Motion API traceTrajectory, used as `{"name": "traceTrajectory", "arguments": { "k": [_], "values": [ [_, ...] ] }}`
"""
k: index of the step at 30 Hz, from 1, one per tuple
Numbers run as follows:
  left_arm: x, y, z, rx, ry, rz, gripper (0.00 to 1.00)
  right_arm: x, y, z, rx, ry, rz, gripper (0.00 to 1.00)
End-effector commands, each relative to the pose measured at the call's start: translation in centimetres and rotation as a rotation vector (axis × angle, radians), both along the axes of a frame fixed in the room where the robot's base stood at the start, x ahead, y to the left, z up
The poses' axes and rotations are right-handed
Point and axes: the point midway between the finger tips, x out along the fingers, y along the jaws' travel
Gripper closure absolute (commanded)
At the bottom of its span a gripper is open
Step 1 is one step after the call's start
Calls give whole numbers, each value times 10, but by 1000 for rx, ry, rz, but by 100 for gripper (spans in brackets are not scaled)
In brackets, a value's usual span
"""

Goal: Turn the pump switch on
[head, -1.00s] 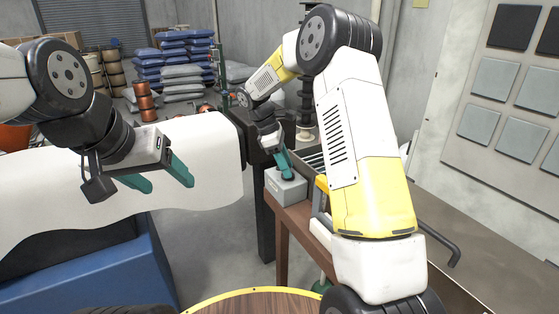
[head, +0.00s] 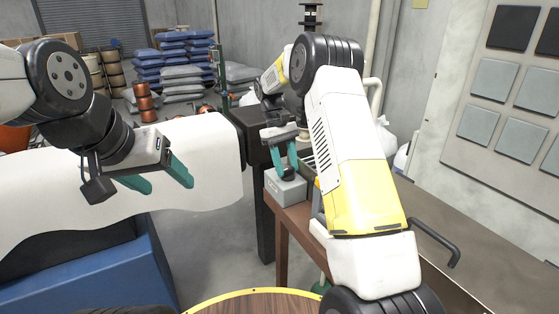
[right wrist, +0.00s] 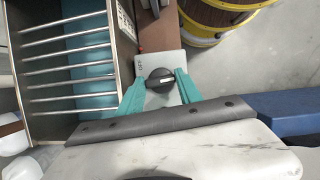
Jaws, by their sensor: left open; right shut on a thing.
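The pump switch is a small grey box (head: 287,190) with a black round knob (head: 289,174) on top, at the corner of a brown bench. In the right wrist view the knob (right wrist: 159,80) sits on the light box face (right wrist: 166,60), its white mark lying roughly sideways. My left gripper (head: 165,178) is open and empty over a white sheet (head: 205,160), well left of the switch.
A slatted metal rack (right wrist: 70,60) stands close beside the switch in the right wrist view. A round yellow-rimmed wooden drum top (head: 265,302) is at the front. Blue sacks (head: 185,50) and copper spools (head: 144,98) stand far back. Grey floor lies between.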

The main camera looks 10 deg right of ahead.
Motion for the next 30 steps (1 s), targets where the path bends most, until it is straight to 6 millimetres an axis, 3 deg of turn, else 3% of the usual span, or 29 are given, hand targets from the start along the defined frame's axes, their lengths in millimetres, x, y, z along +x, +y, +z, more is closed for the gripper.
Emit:
{"name": "traceTrajectory", "arguments": {
  "k": [9,24,25,28,30],
  "values": [
    [0,0,0,0,0,0,35,1,-1,1,0,-4,-103,99],
    [0,0,0,0,0,0,35,1,-1,1,0,-4,-119,99],
    [0,0,0,0,0,0,35,1,-1,1,0,-4,-119,54],
    [0,0,0,0,0,0,35,1,-1,1,0,-4,-119,36],
    [0,0,0,0,0,0,35,1,-1,1,0,-3,-118,36]
  ]
}}
